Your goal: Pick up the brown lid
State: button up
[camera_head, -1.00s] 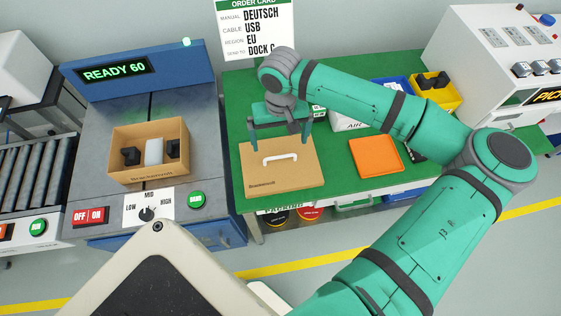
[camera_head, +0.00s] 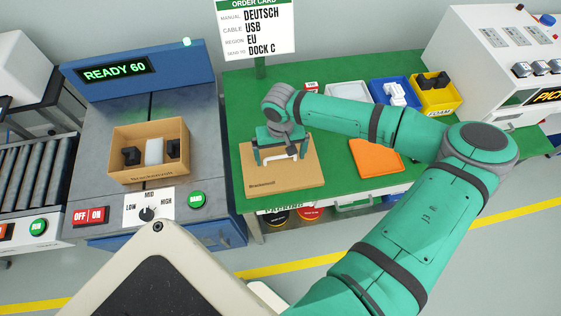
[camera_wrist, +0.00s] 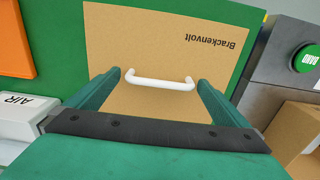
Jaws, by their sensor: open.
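The brown lid (camera_head: 285,179) is a flat cardboard-coloured panel with "Brackenvolt" printed near one corner. It lies on the green table and also fills the middle of the wrist view (camera_wrist: 150,40). A white handle (camera_wrist: 160,84) stands on its top. My gripper (camera_head: 280,160) is just above the lid, over the handle. In the wrist view my gripper (camera_wrist: 163,80) has its two fingers apart, one on each side of the handle's ends, with gaps between. In the head view the gripper hides most of the handle.
An open cardboard box (camera_head: 118,165) with black and white items sits on the grey machine at left. An orange panel (camera_head: 378,157) lies right of the lid. Blue (camera_head: 380,91) and yellow (camera_head: 450,104) bins stand behind it. An order card (camera_head: 257,60) stands at the back.

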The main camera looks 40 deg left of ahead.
jog(key=shift+f, duration=0.1)
jog(key=shift+c, duration=0.3)
jog(key=c, duration=0.9)
